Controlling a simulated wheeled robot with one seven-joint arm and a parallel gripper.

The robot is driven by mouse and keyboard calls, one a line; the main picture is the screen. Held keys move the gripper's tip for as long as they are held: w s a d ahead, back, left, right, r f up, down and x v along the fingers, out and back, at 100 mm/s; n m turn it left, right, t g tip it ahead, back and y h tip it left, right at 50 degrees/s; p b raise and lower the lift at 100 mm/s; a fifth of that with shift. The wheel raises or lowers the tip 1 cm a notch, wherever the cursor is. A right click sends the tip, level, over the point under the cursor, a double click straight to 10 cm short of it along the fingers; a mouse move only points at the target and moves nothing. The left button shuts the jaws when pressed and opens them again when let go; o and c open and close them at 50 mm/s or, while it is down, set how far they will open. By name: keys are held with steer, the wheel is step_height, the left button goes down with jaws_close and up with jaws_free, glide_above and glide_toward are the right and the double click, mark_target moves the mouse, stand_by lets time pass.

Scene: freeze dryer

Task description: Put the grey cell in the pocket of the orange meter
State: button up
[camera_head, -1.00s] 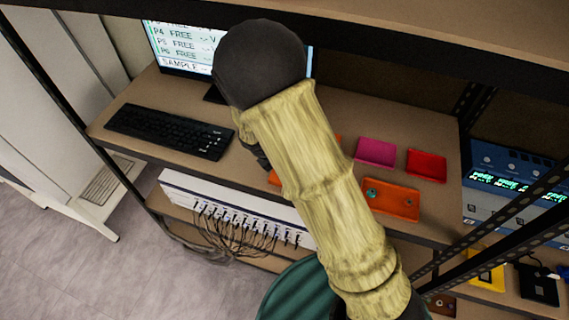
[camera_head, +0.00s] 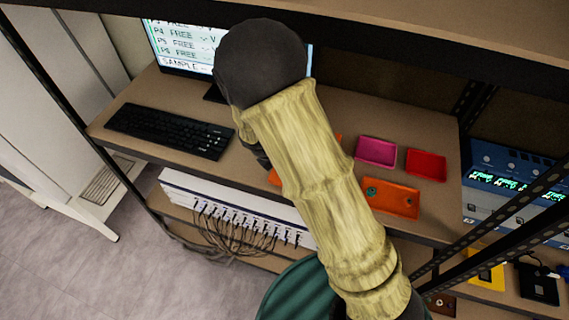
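My arm crosses the middle of the view and hides part of the shelf. My gripper does not show; only a dark piece at the left edge of the arm shows, and I cannot tell what it is. A flat orange piece (camera_head: 392,198) lies on the shelf right of the arm, with a small green round thing and a small dark spot on it. I cannot tell whether it is the orange meter or a tray. Another orange piece (camera_head: 274,178) shows partly behind the arm. I cannot make out a grey cell or a pocket.
A magenta tray (camera_head: 376,151) and a red tray (camera_head: 426,164) lie on the shelf (camera_head: 420,130). A keyboard (camera_head: 170,131) and a monitor (camera_head: 182,45) are at left. Blue instruments (camera_head: 510,178), a yellow item (camera_head: 487,276) and a black item (camera_head: 538,284) stand beyond the right posts.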

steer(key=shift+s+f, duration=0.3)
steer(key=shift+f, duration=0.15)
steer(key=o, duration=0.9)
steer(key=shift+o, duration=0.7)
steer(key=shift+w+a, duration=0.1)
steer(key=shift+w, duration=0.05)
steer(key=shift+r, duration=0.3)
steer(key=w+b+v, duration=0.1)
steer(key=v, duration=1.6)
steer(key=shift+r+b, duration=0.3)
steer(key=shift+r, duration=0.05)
